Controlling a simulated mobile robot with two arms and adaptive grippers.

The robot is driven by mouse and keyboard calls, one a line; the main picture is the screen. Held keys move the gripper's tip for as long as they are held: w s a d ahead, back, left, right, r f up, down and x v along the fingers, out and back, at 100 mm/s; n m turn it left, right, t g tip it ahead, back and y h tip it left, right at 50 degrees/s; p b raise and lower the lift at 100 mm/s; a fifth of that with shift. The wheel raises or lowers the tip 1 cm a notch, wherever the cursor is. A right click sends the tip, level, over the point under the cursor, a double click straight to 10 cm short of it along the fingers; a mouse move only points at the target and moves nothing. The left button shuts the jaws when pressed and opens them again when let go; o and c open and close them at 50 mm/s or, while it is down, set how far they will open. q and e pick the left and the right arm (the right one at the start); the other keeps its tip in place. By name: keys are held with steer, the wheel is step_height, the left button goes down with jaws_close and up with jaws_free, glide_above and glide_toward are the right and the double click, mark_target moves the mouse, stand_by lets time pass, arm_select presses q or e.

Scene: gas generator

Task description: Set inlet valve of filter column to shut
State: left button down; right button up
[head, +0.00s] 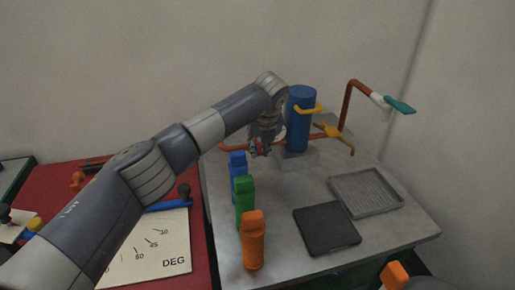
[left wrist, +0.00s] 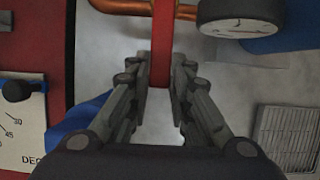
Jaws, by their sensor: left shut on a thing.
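The filter column (head: 300,118) is an upright blue cylinder at the back of the grey table, with yellow handles beside it. Its blue side shows at the top right of the left wrist view (left wrist: 285,38). My left gripper (head: 260,150) is left of the column. In the left wrist view its fingers (left wrist: 162,85) are closed around a flat red handle (left wrist: 161,50), which runs up towards a copper pipe (left wrist: 125,6). In the head view the gripper largely hides this handle and its valve. I cannot tell the valve's setting. My right gripper is not in view.
Blue (head: 238,163), green (head: 244,200) and orange (head: 252,240) bottles stand along the table's left side. A black pad (head: 326,228) and a grey ribbed tray (head: 366,192) lie at right. A teal-handled valve (head: 399,105) is on the right pipe.

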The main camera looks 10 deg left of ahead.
arm_select(q)
steer(key=shift+r, duration=0.1)
steer(key=c, duration=1.4)
jaws_free()
steer(key=shift+w, duration=0.1)
steer(key=shift+c, duration=0.2)
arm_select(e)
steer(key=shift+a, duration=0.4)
arm_select(q)
steer(key=shift+r, duration=0.25)
steer(key=v, duration=1.1)
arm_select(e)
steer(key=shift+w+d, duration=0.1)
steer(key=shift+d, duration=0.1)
arm_select(q)
steer(key=shift+r, duration=0.15)
